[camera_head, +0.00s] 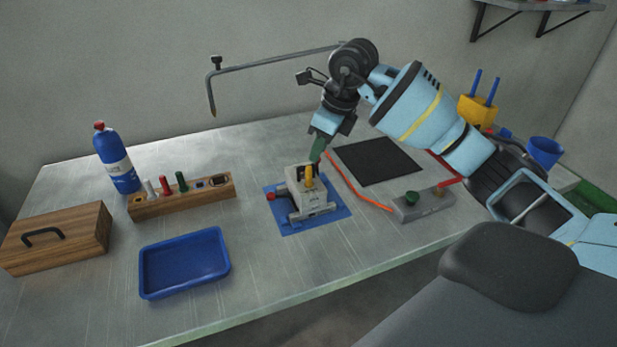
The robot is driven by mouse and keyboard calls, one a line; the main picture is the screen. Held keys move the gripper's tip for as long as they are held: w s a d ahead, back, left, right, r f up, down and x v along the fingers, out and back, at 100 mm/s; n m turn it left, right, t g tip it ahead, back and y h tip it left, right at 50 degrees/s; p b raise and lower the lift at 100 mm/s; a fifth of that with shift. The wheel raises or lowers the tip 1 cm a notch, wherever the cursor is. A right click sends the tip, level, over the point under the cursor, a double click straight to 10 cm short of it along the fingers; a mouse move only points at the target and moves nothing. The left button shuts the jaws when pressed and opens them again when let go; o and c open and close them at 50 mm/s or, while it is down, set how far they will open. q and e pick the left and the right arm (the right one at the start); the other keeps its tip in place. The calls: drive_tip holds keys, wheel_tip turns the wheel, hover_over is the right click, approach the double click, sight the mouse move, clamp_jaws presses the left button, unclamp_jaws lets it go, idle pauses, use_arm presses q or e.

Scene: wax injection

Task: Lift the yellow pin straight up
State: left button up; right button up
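The yellow pin (309,176) stands upright in the top of a light grey block-shaped fixture (312,199). The fixture sits on a blue mat (291,228) on the workbench. My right gripper (317,154) comes down from above, with a narrow dark green part at its lower end close to the top of the pin. The view is too small to tell whether it touches the pin or whether its fingers are apart. My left gripper is not in view.
A red knob (271,196) sticks out left of the fixture. An orange cable (352,187) runs right to a grey pedal box (424,205). A black mat (378,160) lies behind. A wooden rack (195,202) and blue tray (184,264) stand left. A bent metal arm (275,60) spans above.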

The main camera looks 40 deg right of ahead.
sight(309, 167)
drive_tip(key=shift+w+x, duration=0.1)
drive_tip(key=shift+x, duration=1.15)
drive_tip(key=shift+w+x, duration=0.15)
drive_tip(key=shift+x, duration=1.15)
drive_tip(key=shift+r, duration=0.1)
clamp_jaws()
